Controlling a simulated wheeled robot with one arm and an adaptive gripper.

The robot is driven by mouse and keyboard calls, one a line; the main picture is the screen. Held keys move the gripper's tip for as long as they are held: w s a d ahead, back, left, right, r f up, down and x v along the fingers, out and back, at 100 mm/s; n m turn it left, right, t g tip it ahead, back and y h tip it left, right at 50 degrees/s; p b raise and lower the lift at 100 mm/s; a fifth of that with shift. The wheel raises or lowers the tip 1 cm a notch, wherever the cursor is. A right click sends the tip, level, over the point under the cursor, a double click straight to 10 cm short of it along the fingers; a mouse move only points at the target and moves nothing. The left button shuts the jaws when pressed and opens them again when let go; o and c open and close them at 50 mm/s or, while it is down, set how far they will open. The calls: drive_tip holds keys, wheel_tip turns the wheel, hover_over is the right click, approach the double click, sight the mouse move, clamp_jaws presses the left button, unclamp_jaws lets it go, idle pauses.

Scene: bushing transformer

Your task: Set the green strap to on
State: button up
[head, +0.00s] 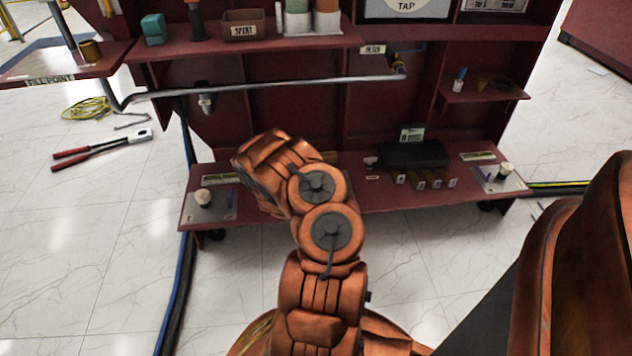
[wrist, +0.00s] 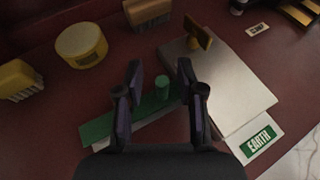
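In the wrist view a flat green strap (wrist: 105,127) lies on the dark red surface, with a short upright green knob (wrist: 161,84) near its right end. The strap runs from lower left toward a pale metal plate (wrist: 225,85). My gripper (wrist: 159,68) is open, its two dark fingers apart above the strap, one on each side of the green knob. Nothing is held between them. The fingers and palm hide part of the strap and plate. In the head view my arm hides the gripper, and I cannot make out the strap there.
A brass upright piece (wrist: 198,36) stands on the plate, and a green EARTH label (wrist: 260,141) lies below it. A round yellow part (wrist: 81,45) and a yellow block (wrist: 20,80) sit to the left. In the head view a grey pipe (head: 270,86) crosses the red cabinet.

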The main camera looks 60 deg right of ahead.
drive_tip(key=v, duration=1.2)
idle(0.7)
